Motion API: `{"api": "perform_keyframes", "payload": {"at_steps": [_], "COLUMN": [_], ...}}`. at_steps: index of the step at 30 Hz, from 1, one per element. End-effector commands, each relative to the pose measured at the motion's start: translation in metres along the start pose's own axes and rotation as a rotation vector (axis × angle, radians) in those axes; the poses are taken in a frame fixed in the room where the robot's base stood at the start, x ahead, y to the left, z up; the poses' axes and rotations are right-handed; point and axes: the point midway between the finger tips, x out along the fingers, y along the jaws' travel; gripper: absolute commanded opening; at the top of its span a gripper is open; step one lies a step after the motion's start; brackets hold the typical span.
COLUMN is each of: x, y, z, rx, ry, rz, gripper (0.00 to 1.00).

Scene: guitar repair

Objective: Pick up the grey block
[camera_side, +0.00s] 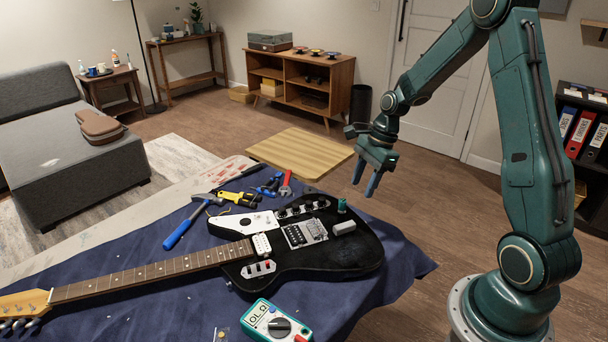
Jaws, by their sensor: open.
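A small light grey block (344,228) lies on the black electric guitar body (330,258), to the right of the metal bridge. My gripper (364,187) is above and slightly right of the block in the picture, fingers pointing down, apart from it. Its blue-tipped fingers are open with nothing between them. A small green cylinder (342,207) stands just behind the block, close to it.
The guitar lies on a blue cloth (215,295). Several hand tools, including a hammer (186,224), lie behind it. A teal multimeter (275,324) is in front. A wooden board (300,152) is beyond the tools. Cloth right of the guitar is bare.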

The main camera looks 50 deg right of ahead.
Motion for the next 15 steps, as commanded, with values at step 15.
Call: {"api": "perform_keyframes", "payload": {"at_steps": [15], "x": [0.069], "y": [0.001], "z": [0.0], "rx": [0.0], "ry": [0.001], "rz": [0.003], "gripper": [0.45]}}
